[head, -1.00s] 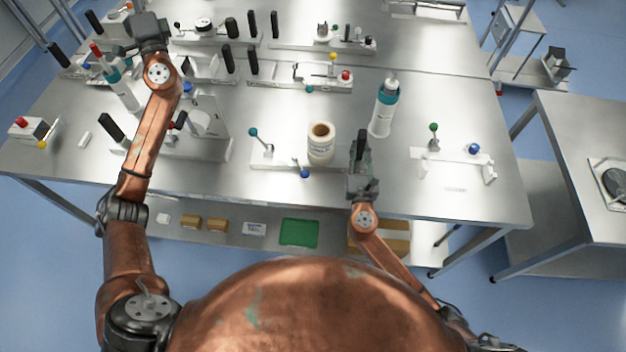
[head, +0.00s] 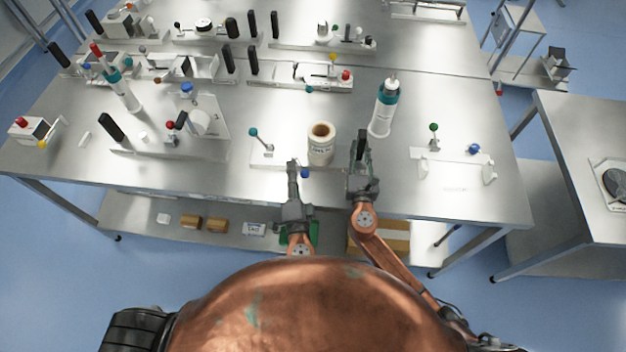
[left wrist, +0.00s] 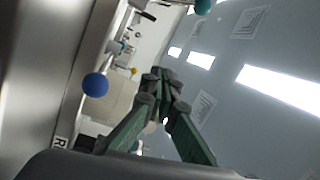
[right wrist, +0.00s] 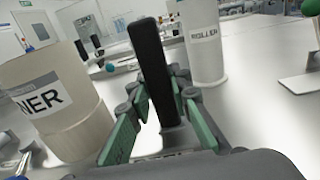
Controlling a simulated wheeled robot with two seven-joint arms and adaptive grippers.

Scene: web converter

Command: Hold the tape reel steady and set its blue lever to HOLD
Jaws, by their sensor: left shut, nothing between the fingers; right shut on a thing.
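The tape reel (head: 321,145) is a cream roll with a printed label, upright on a white base (head: 262,164) near the table's front edge. In the right wrist view the reel (right wrist: 55,100) is large at left. My right gripper (head: 361,150) is shut on a black upright handle (right wrist: 152,65) just right of the reel. The lever's blue knob (head: 305,172) is at the base's front; it also shows in the left wrist view (left wrist: 95,85). My left gripper (head: 292,165) is shut and empty, just left of the blue knob. Any HOLD marking is unreadable.
A teal-knobbed lever (head: 254,132) stands at the base's left. Other fixtures fill the back and left of the table. Bare tabletop lies left of the base.

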